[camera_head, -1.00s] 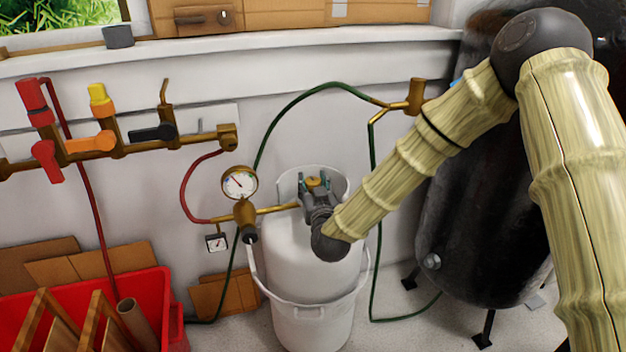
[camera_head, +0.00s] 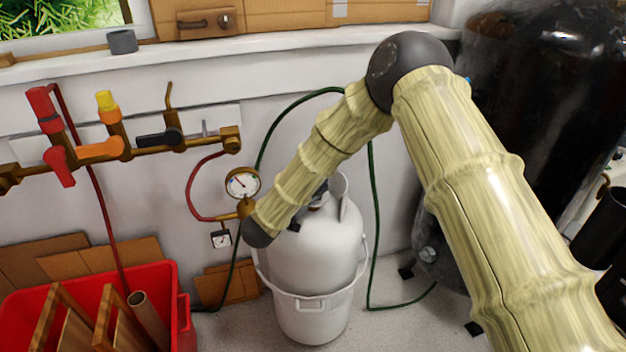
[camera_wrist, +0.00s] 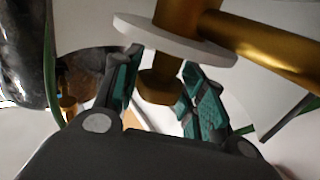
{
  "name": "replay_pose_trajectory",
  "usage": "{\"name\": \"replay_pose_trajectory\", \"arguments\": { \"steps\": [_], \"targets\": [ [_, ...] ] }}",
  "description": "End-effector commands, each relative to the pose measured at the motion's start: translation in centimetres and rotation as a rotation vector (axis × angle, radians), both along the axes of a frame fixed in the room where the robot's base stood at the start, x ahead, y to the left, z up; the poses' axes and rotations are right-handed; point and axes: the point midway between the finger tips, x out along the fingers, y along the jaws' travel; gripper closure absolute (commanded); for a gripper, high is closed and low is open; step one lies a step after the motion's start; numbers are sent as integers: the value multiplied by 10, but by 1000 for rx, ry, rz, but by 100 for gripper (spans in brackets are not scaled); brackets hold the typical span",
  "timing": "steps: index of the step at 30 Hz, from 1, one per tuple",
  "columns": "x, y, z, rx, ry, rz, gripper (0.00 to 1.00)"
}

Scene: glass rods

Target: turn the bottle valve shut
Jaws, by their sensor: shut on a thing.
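In the head view my forearm crosses in front of the bottle's top, hiding the valve and most of my gripper (camera_head: 322,190). My wrist is at the bottle's left shoulder.
A pressure gauge (camera_head: 242,183) on brass pipework is close beside my wrist. A green hose (camera_head: 373,200) runs behind the bottle. A red crate (camera_head: 176,300) is at the lower left, and a large black tank (camera_head: 500,110) is at the right.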

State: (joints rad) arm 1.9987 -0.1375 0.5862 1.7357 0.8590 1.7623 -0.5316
Motion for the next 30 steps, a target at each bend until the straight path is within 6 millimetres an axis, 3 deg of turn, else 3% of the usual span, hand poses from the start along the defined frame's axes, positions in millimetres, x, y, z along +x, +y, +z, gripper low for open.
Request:
{"name": "replay_pose_trajectory", "arguments": {
  "steps": [21,22,24,25,30],
  "targets": [
    [2,-2,2,-1,-4,-76,83],
    [2,-2,2,-1,-4,-76,54],
    [2,-2,2,-1,-4,-76,41],
    [2,-1,2,-1,-4,-76,37],
    [1,-1,1,0,-2,-75,37]
  ]
}}
